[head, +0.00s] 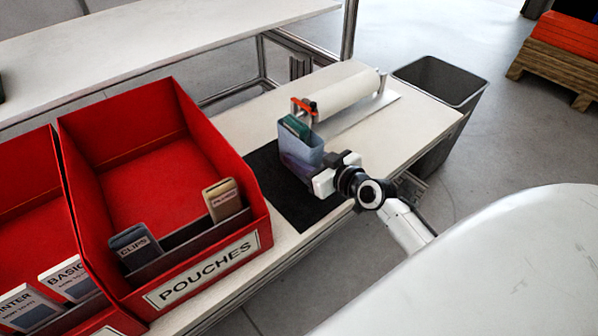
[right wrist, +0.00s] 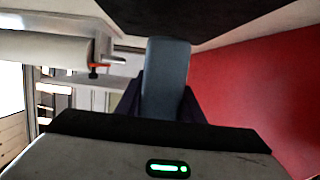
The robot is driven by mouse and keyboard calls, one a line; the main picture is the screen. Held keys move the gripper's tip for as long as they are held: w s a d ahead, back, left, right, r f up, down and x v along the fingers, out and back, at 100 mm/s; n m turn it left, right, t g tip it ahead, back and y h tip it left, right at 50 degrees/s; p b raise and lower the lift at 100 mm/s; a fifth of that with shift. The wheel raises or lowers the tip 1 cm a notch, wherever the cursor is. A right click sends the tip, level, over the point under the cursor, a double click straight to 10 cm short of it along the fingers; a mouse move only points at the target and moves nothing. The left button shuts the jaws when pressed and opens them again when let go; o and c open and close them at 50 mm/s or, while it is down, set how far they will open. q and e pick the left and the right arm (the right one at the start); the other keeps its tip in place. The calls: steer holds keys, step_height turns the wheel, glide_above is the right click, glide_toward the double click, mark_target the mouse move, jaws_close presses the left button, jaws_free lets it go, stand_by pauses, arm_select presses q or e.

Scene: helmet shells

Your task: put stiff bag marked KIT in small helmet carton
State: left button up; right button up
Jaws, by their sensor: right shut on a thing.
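My right gripper (head: 299,169) is over the dark mat on the bench and is shut on a light blue-grey stiff bag (head: 309,155). The bag is open at the top, with something dark green inside. In the right wrist view the bag (right wrist: 166,70) shows as a narrow blue-grey slab between my dark fingers (right wrist: 163,100). No KIT marking shows on it from these sides. I cannot make out a small helmet carton in either view. My left gripper is not in view.
A red bin (head: 143,110) marked POUCHES stands left of the mat (head: 268,168), holding a CLIPS pouch (head: 134,246) and a brown pouch (head: 223,199). Another red bin (head: 25,180) stands further left. A white roll (head: 345,96) lies behind the bag. A grey waste bin (head: 440,82) stands beyond the bench's right end.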

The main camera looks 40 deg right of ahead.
steer(key=shift+f+b, duration=1.1)
steer(key=shift+f, duration=1.35)
steer(key=o, duration=1.1)
steer(key=shift+c, duration=0.2)
